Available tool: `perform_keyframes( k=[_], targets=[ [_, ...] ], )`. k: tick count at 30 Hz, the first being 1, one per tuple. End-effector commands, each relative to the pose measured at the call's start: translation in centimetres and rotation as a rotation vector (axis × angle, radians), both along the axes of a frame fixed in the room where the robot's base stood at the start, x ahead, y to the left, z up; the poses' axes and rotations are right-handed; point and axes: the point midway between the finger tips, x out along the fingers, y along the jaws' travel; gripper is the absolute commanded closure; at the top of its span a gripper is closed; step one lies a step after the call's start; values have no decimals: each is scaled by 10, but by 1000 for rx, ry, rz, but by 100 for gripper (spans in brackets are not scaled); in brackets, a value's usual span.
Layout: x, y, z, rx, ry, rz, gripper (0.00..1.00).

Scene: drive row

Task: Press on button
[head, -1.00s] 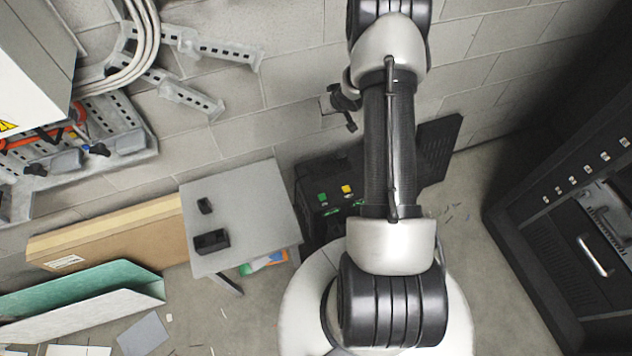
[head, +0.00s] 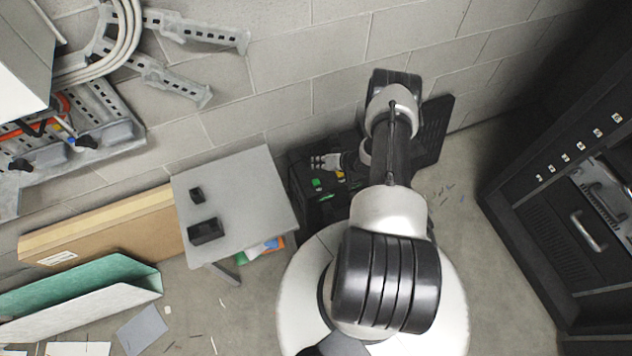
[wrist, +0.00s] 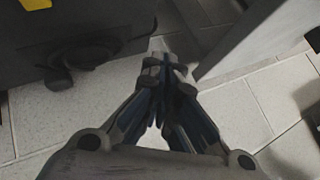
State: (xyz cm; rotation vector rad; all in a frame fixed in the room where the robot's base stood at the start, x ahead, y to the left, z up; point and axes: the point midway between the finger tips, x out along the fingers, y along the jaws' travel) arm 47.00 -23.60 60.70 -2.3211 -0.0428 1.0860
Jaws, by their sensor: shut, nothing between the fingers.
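A black box (head: 300,178) stands on the floor by the wall, just right of the grey table. A green button (head: 316,183) shows on it, and a yellow one (head: 340,174) is partly covered by my arm. My gripper (head: 316,162) is over the box's back part, slightly beyond the green button in the picture. In the wrist view my gripper (wrist: 168,66) is shut and empty, its tips beside the dark box (wrist: 75,50). A yellow patch (wrist: 95,10) shows at that view's top left edge. Whether the fingertips touch anything cannot be told.
The grey table (head: 250,205) holds a small black block (head: 196,194) and a black open box (head: 205,231). A long cardboard box (head: 110,228) lies left of it. A block wall (head: 300,90) is behind, and a dark cabinet (head: 555,240) stands at the right.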

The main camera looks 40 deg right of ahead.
Motion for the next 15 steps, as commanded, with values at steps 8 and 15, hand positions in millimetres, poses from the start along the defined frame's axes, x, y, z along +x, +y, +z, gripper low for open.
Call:
perform_keyframes(
  k=[8,15],
  targets=[
    [0,0,-20,-1,1,0,100],
    [0,0,-54,-1,1,1,100]
  ],
)
